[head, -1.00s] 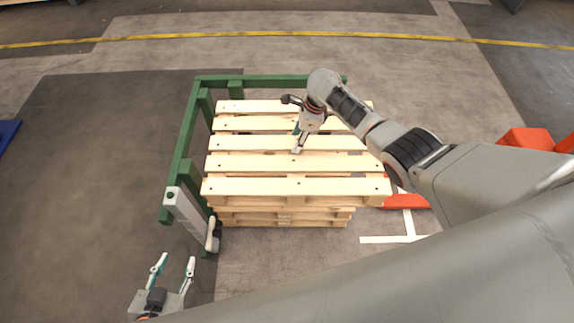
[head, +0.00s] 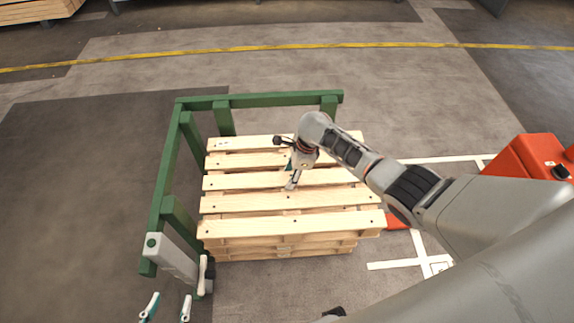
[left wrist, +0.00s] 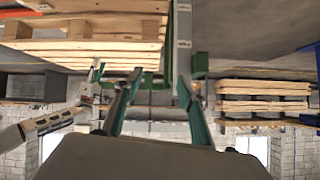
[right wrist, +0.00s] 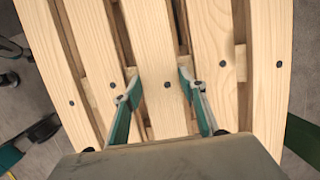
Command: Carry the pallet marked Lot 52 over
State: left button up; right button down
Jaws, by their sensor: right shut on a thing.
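A light wooden pallet (head: 290,202) lies on top of a pallet stack (head: 285,252) inside a green corner frame (head: 165,190). It overhangs the pallets below at the right; I cannot tell whether it touches them. No Lot 52 mark is readable. My right gripper (head: 291,182) is shut on a middle slat of the top pallet; in the right wrist view its fingers (right wrist: 160,90) lie on both sides of that slat. My left gripper (head: 167,307) is open and empty, near the frame's front left; its fingers (left wrist: 158,90) show apart in the left wrist view.
A red-orange unit (head: 530,160) stands at the right. White floor markings (head: 415,262) lie right of the stack. Open floor lies left and behind.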

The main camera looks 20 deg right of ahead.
notch_tip(320, 180, down, 4)
jog(key=shift+r+b, duration=0.25)
jog(key=shift+b, duration=0.4)
jog(key=shift+w+f, duration=0.1)
jog(key=shift+f, duration=0.1)
jog(key=shift+w, duration=0.15)
notch_tip(320, 180, down, 4)
jog(key=b, duration=0.3)
jog(key=c, duration=1.5)
grip_release()
jog(key=shift+f, duration=0.25)
jog(key=o, duration=0.3)
pick_arm(q)
jog(key=shift+n+t+h, duration=0.5)
jog(key=shift+t+h, duration=0.1)
jog(key=d, duration=0.1)
jog(key=w+d+r, duration=0.1)
jog(key=d, duration=0.1)
jog(key=w+d+r, duration=0.1)
jog(key=shift+d+r, duration=0.15)
jog(key=shift+d, duration=0.1)
